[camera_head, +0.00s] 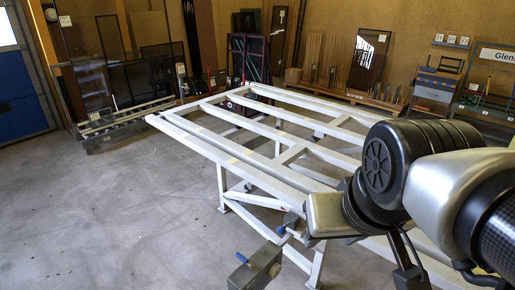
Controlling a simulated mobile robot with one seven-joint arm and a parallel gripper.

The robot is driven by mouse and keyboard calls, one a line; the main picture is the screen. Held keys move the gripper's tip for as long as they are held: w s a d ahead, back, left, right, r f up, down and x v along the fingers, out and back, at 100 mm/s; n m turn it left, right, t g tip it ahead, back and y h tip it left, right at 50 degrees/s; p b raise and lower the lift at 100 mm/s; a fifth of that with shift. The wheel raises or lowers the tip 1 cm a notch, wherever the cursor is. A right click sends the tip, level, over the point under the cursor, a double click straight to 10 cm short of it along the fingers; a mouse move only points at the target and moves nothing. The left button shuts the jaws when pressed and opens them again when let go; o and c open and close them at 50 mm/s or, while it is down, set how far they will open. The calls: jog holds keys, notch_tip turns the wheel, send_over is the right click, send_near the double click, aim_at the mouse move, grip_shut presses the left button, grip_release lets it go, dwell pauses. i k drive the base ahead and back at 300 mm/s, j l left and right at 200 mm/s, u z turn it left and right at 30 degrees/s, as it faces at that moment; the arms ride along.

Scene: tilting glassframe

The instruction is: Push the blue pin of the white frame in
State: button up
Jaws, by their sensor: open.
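The white frame (190,141) is a large table-like rack of white bars on legs, filling the middle of the view. Near its front end, two small dark grey blocks show. The lower block (262,266) carries a small blue pin (241,257) at its upper left. The other block (292,221), beside my arm's pale link, has a second blue spot (281,231) at its lower left. I cannot tell which blue part is the pin in question, or how far either sticks out. My arm reaches over the frame's right front; I cannot make out gripper fingers.
Grey concrete floor lies open to the left and front of the frame. A rack with dark glazed panels (110,60) stands at the back left, beside a blue door (20,90). Panels and shelving line the back wall. My arm covers the frame's right front.

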aim_at(281, 230)
jog(key=i+j+z, duration=0.35)
jog(key=j, duration=0.2)
jog(key=i+j+z, duration=0.2)
jog(key=l+z, duration=0.3)
jog(key=j, duration=0.05)
